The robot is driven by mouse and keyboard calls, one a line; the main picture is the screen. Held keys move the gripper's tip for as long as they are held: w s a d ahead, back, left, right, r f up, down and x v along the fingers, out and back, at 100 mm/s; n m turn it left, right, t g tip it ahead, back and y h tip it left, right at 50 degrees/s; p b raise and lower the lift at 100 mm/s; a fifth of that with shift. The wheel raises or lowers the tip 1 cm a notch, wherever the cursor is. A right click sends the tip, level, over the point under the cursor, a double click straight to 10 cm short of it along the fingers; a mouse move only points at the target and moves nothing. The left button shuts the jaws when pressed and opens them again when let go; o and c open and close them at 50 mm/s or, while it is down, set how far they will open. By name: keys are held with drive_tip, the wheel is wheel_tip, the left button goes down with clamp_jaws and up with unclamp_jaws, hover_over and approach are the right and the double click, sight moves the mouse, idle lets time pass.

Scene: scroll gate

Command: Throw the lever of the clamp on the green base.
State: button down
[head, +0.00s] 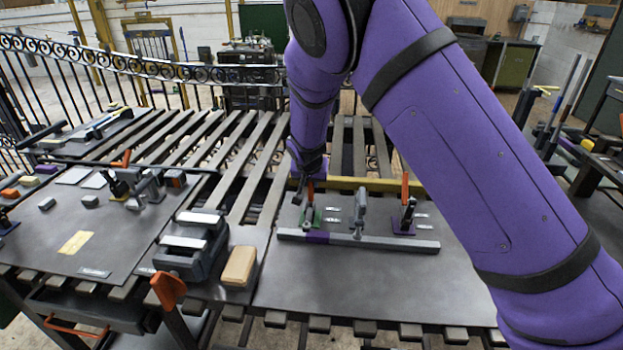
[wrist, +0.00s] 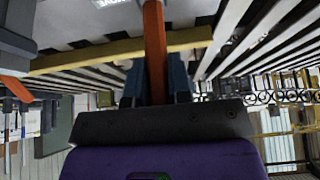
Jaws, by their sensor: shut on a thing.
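The clamp on the green base (head: 316,214) stands on the dark plate, behind a grey bar. Its orange lever (head: 310,189) points up and shows below my gripper (head: 308,172). In the wrist view the orange lever (wrist: 154,40) runs between the two fingers of my gripper (wrist: 156,85), which is shut on it. The clamp's arm and tip are small and partly hidden in the head view, so I cannot tell their exact pose.
A second clamp with an orange lever stands on a purple base (head: 405,228) to the right. A grey clamp (head: 359,212) stands between them. The grey bar (head: 385,243) runs in front. A vise (head: 190,248) and a tan block (head: 239,266) lie left. The plate's front is clear.

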drive_tip(key=shift+s+a+f+t, duration=0.1)
drive_tip(key=shift+s+f+t, duration=0.05)
drive_tip(key=shift+s+t, duration=0.55)
drive_tip(key=shift+s+a+f+t, duration=0.1)
drive_tip(key=shift+s+t, duration=0.5)
drive_tip(key=shift+t, duration=0.1)
drive_tip(key=c, duration=1)
unclamp_jaws()
drive_tip(key=shift+c, duration=0.2)
drive_tip(key=shift+r, duration=0.1)
drive_tip(key=shift+s+a+r, duration=0.1)
drive_tip(key=shift+s+r, duration=0.05)
drive_tip(key=shift+r, duration=0.1)
drive_tip(key=v, duration=1)
drive_tip(key=shift+s+a, duration=0.1)
drive_tip(key=shift+a, duration=0.05)
